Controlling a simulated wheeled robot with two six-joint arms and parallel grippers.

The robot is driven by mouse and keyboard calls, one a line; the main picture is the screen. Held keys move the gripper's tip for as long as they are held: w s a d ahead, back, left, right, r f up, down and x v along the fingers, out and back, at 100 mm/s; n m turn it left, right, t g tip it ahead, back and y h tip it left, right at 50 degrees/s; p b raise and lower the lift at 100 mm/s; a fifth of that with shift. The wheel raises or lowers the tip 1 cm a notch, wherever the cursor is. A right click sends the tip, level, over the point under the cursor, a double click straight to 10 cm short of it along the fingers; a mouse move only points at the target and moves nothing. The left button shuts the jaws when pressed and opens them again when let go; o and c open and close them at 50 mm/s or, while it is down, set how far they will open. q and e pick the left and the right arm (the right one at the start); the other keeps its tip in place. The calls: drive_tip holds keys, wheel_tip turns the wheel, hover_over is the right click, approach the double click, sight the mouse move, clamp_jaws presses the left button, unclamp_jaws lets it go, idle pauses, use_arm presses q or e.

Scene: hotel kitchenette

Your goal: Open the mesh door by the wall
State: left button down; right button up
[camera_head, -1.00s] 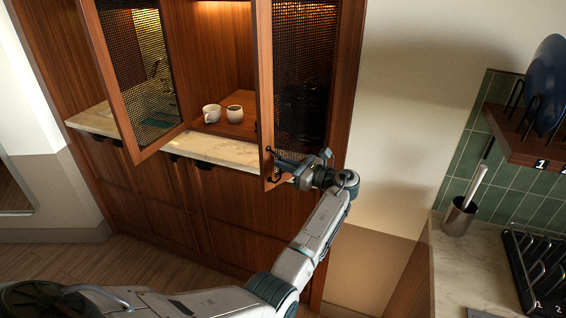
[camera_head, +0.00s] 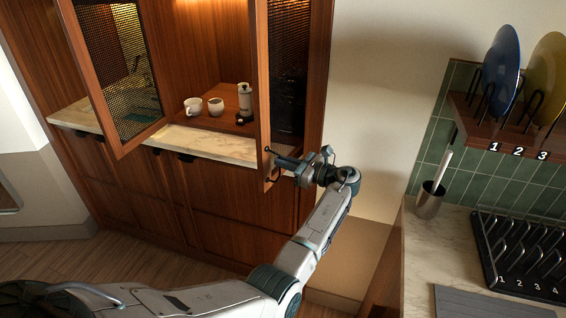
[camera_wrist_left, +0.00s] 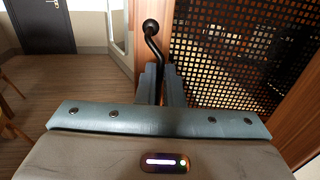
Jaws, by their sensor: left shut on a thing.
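The mesh door (camera_head: 289,55) by the wall is the right wooden door of the cabinet, with a dark mesh panel. It stands ajar, its free edge swung out toward me. My left gripper (camera_head: 277,161) is at the lower part of that edge, shut on the door's dark handle (camera_head: 267,150). In the left wrist view the handle (camera_wrist_left: 152,38) is a bent black bar with a ball end, rising from between the fingers (camera_wrist_left: 162,85). The mesh door (camera_wrist_left: 235,50) fills the right of that view. My right gripper is not in view.
The left mesh door (camera_head: 118,60) also stands open. Inside are two cups (camera_head: 215,106) and a metal-and-glass pot (camera_head: 245,98). On the right are a plate shelf (camera_head: 510,136), a utensil holder (camera_head: 429,200) and a black rack (camera_head: 520,260) on a counter.

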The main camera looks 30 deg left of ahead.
use_arm(q)
drive_tip(key=c, duration=1.6)
unclamp_jaws()
drive_tip(key=shift+w+r, duration=0.35)
drive_tip(key=shift+r, duration=0.05)
drive_tip(key=shift+c, duration=0.2)
drive_tip(key=shift+o, duration=0.4)
drive_tip(key=shift+w+d+f, duration=0.15)
drive_tip(key=shift+w+f, duration=0.15)
drive_tip(key=shift+s, duration=0.15)
drive_tip(key=shift+s, duration=0.1)
drive_tip(key=shift+f, duration=0.1)
drive_tip(key=d+b, duration=0.4)
drive_tip(key=d, duration=0.6)
drive_tip(key=shift+d, duration=0.3)
